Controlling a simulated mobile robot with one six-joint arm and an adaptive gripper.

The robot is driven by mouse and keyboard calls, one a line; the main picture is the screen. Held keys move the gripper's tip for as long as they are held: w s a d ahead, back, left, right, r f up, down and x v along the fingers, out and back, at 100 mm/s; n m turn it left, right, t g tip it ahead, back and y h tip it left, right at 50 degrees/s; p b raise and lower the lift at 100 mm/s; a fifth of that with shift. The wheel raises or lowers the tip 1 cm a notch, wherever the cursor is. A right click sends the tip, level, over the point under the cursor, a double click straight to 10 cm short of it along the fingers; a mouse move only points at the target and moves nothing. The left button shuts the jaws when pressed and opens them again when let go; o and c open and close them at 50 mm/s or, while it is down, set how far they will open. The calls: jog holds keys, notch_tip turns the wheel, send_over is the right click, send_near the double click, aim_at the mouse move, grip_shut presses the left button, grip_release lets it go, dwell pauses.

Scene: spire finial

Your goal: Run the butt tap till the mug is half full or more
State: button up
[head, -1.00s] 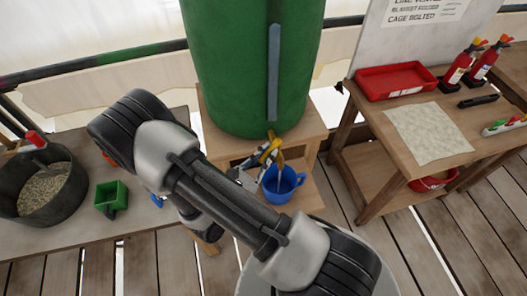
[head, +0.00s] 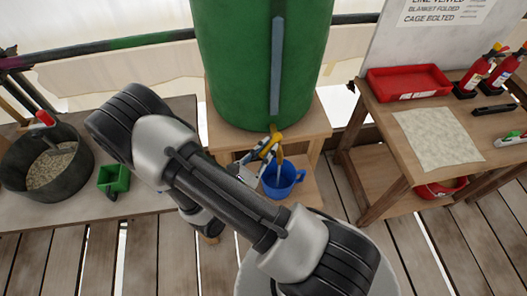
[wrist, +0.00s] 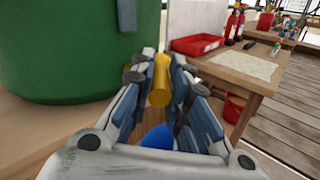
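The green butt (head: 258,70) stands on a wooden stand, with a yellow tap (head: 276,135) low on its front. The blue mug (head: 290,186) stands upright under the tap on a lower shelf. A thin pale streak, looking like water, runs from the tap into the mug; the level inside cannot be read. My gripper (head: 265,152) is at the tap, above the mug's left side. In the wrist view, its fingers (wrist: 161,75) close on either side of the tap's yellow part (wrist: 160,88). A bit of the blue mug (wrist: 158,138) shows below, mostly hidden by my gripper.
At left, a bench holds a dark pot (head: 47,165) of grainy material and a small green container (head: 113,178). At right, a wooden table holds a red tray (head: 408,82), a pale cloth (head: 437,135) and red extinguishers (head: 490,70). A red bucket (head: 440,188) sits below.

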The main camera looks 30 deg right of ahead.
jog(key=shift+o, duration=0.8)
jog(key=shift+s+a+f, duration=0.15)
jog(key=shift+s+a, duration=0.05)
jog(key=shift+a, duration=0.35)
jog(key=v, duration=1)
jog(key=shift+a, duration=0.4)
jog(key=shift+s, duration=0.15)
jog(key=shift+c, duration=0.3)
